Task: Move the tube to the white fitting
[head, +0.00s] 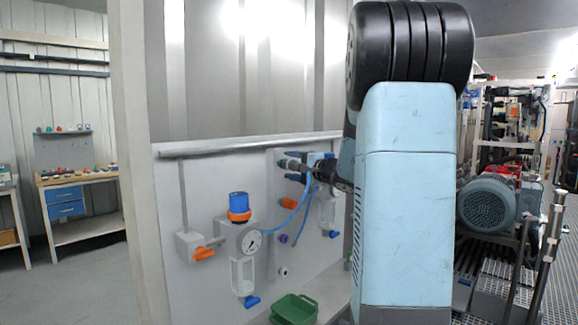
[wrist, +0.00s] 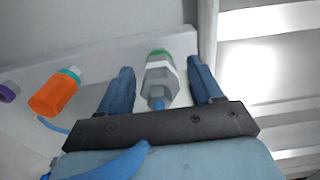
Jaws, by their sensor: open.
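The blue tube (head: 292,222) curves from the regulator with the gauge up to my gripper (head: 302,167) at the wall panel. In the wrist view, a grey connector (wrist: 160,80) with a green band sits between the two blue fingers of my gripper (wrist: 160,67). Gaps show on both sides, so the fingers are open around it. A short blue tube end (wrist: 158,103) leaves the connector toward my palm, and a blue tube length (wrist: 112,166) crosses the foreground. The white fitting (head: 284,271) is low on the panel, below the purple one, and is not seen in the wrist view.
An orange fitting (head: 288,203) and a purple fitting (head: 283,239) are on the panel between my gripper and the white fitting. The regulator (head: 240,240) with gauge and an orange-handled valve (head: 204,254) stand left. A green bin (head: 294,308) is below.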

